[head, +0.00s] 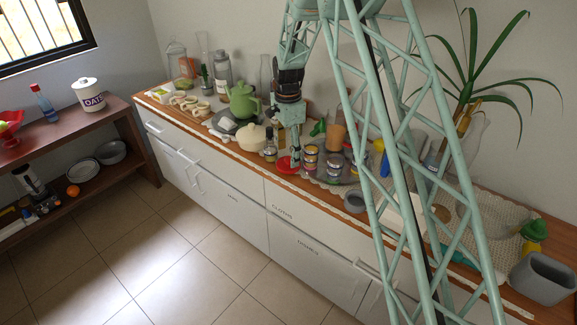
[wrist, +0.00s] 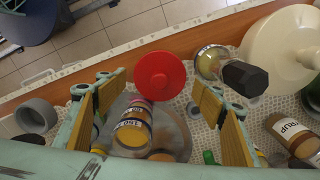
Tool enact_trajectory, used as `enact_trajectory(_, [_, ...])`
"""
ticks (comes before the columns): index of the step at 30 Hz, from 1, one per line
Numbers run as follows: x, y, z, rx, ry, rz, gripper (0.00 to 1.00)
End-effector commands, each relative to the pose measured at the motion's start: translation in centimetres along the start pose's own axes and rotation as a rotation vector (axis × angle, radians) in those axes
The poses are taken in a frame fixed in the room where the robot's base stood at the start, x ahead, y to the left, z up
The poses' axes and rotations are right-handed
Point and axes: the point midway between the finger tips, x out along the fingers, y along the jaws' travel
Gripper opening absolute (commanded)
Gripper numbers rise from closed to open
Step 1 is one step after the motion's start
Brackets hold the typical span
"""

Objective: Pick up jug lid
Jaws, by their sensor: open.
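A round red lid with a small raised knob, which I take to be the jug lid, lies on the counter near its front edge in the head view (head: 285,164). In the wrist view the red lid (wrist: 160,72) shows just past my fingertips, between the two fingers in the picture. My gripper (wrist: 159,82) is open and empty, its wooden-toned fingers spread to either side. In the head view my gripper (head: 293,158) points down by the lid, partly in front of it. I cannot tell whether a finger touches it.
Labelled cans (head: 310,158) stand right of the lid; one can (wrist: 132,128) shows close between my fingers. A dark-capped bottle (wrist: 243,77) and cream pot (wrist: 285,45) stand beside it. A green teapot (head: 242,100) is farther left. The floor in front is clear.

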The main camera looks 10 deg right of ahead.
Motion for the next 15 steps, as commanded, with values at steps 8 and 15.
enact_trajectory(8, [3.1,0.1,-0.2,0.0,0.0,0.002,0.62])
enact_trajectory(15, [4.1,0.0,-0.2,0.0,0.0,0.0,0.62])
